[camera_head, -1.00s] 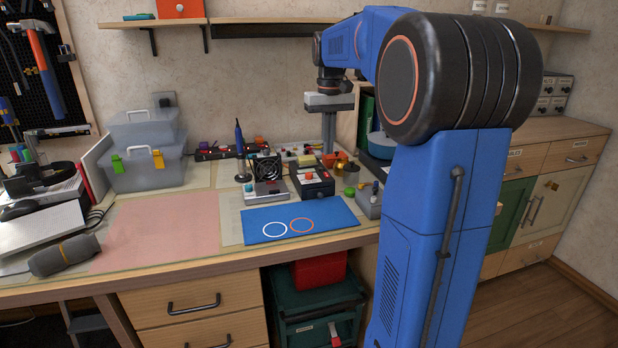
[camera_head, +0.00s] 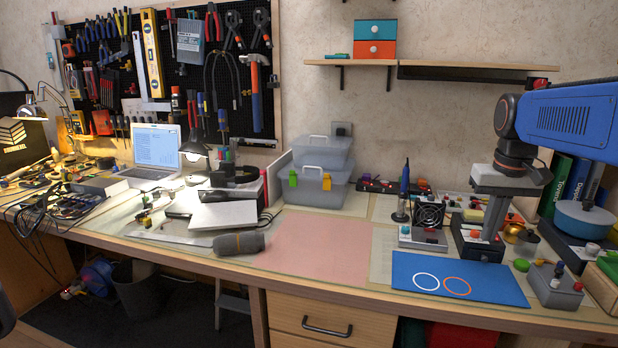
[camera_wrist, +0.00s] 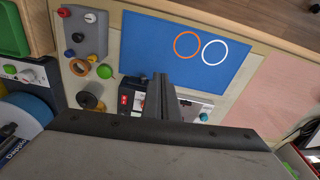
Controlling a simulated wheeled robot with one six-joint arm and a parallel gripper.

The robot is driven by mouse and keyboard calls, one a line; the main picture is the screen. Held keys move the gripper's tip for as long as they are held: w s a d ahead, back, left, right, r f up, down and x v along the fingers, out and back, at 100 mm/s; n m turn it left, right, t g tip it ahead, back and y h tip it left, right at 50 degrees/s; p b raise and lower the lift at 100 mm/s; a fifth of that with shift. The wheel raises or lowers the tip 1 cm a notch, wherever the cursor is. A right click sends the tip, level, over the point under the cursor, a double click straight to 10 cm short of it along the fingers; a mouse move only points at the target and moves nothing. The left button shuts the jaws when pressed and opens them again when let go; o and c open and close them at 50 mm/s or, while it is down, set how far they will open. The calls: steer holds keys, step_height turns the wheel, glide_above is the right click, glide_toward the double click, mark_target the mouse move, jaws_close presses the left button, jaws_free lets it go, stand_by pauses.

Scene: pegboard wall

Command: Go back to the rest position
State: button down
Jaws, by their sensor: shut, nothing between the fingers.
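My gripper (camera_head: 490,238) is at the right of the head view, pointing down over the workbench behind the blue mat. Its fingers are together with nothing held. In the wrist view my gripper (camera_wrist: 161,78) shows as two dark fingers side by side, over the near edge of the blue mat (camera_wrist: 150,42). In the head view the blue mat (camera_head: 490,290) lies flat at the bench front, with a white ring and an orange ring on it, both empty. The fingertips hide part of a small black box with buttons.
A grey button box (camera_head: 555,287) stands right of the mat, and a blue pot (camera_head: 583,219) stands behind it. A small fan unit (camera_head: 428,216) and a soldering iron (camera_head: 403,190) stand left of my gripper. The pink mat (camera_head: 322,245) is clear. Shelves (camera_head: 470,73) hang above.

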steer(key=s+a+f+t, duration=0.1)
steer(key=s+a+f, duration=0.3)
steer(key=s, duration=0.2)
steer(key=s+a+f+n+t, duration=0.1)
steer(key=s+a+f, duration=0.2)
steer(key=s+f, duration=0.2)
steer(key=s+a+f+n+t, duration=0.1)
steer(key=s+a+f, duration=0.3)
steer(key=s, duration=0.5)
steer(key=shift+a+f, duration=0.3)
steer(key=shift+f, duration=0.45)
